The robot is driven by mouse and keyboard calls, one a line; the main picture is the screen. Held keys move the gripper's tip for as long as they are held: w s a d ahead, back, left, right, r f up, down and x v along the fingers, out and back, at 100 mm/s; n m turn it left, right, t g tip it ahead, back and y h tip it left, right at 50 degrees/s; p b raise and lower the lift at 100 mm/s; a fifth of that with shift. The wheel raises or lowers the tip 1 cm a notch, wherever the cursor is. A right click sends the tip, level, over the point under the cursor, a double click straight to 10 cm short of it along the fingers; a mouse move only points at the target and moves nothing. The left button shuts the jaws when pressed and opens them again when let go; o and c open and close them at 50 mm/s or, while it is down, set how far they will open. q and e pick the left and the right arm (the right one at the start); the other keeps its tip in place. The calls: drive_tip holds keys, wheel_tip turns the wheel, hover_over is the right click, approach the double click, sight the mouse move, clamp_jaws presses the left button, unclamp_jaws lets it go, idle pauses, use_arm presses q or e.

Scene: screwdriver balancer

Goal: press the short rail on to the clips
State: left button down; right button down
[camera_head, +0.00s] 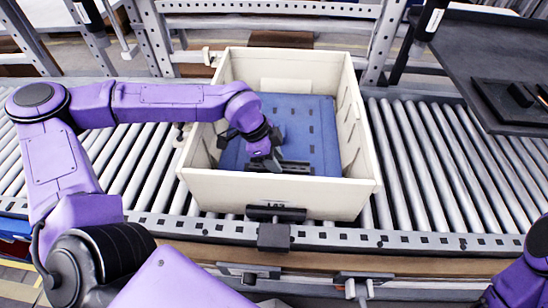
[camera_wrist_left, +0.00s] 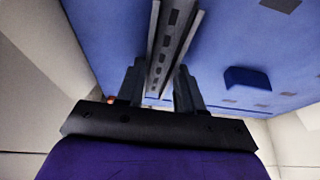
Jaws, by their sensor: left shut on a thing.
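The short rail (camera_wrist_left: 165,45) is a grey slotted metal strip in the left wrist view, running away from my left gripper (camera_wrist_left: 158,90). The two dark fingers are shut on it, one on each side. In the head view, the left gripper (camera_head: 272,163) is inside the crate, low over the near part of the blue panel (camera_head: 296,125). A dark bar shows beside its fingertips there. The clips are not clearly visible, and I cannot tell whether the rail touches them. My right gripper is out of view.
The cream crate (camera_head: 360,140) has high walls around the panel and stands on the roller conveyor (camera_head: 440,150). The panel has several dark marks and a raised blue block (camera_wrist_left: 247,78). A dark shelf (camera_head: 480,50) is at upper right. Rollers beside the crate are clear.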

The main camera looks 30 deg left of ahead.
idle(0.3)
use_arm(q)
drive_tip(key=c, duration=0.6)
unclamp_jaws()
drive_tip(key=shift+c, duration=0.2)
drive_tip(key=v, duration=1)
drive_tip(key=shift+r, duration=0.25)
drive_tip(key=shift+a, duration=0.15)
